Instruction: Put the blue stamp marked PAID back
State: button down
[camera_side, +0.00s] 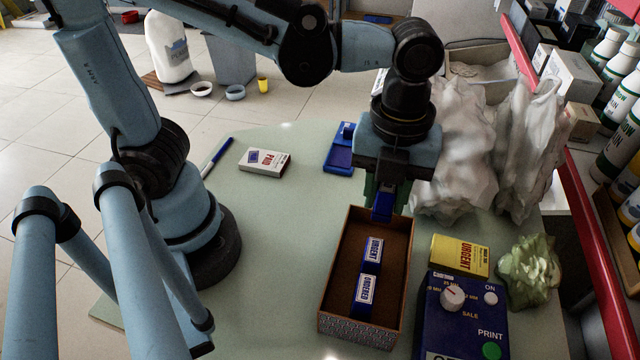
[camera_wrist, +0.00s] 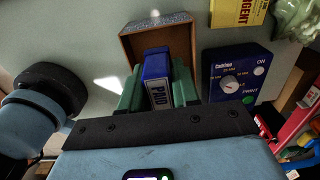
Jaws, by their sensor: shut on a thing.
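My gripper (camera_side: 385,196) is shut on the blue stamp (camera_side: 382,208). In the wrist view the stamp (camera_wrist: 156,66) sits between the two green fingers, with its white PAID label toward the camera. The open brown box (camera_side: 400,303) stands on the table below my gripper. The held stamp is over the far end of this box; its lower end's exact height above the box is unclear. Two blue stamps, URGENT (camera_side: 372,252) and ORDERED (camera_side: 366,290), are in the near part of the box. The far part of its floor looks empty.
A white PAID carton (camera_side: 265,163) and a blue ink pad (camera_side: 340,157) lie on the table. A yellow URGENT carton (camera_side: 460,257), a blue label machine (camera_side: 465,318) and crumpled green paper (camera_side: 528,272) stand right of the box. White bags (camera_side: 465,145) are behind. Table left of the box is clear.

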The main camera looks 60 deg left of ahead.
jog(key=shift+f, duration=3.45)
jog(key=shift+f, duration=0.1)
jog(key=c, duration=0.8)
grip_release()
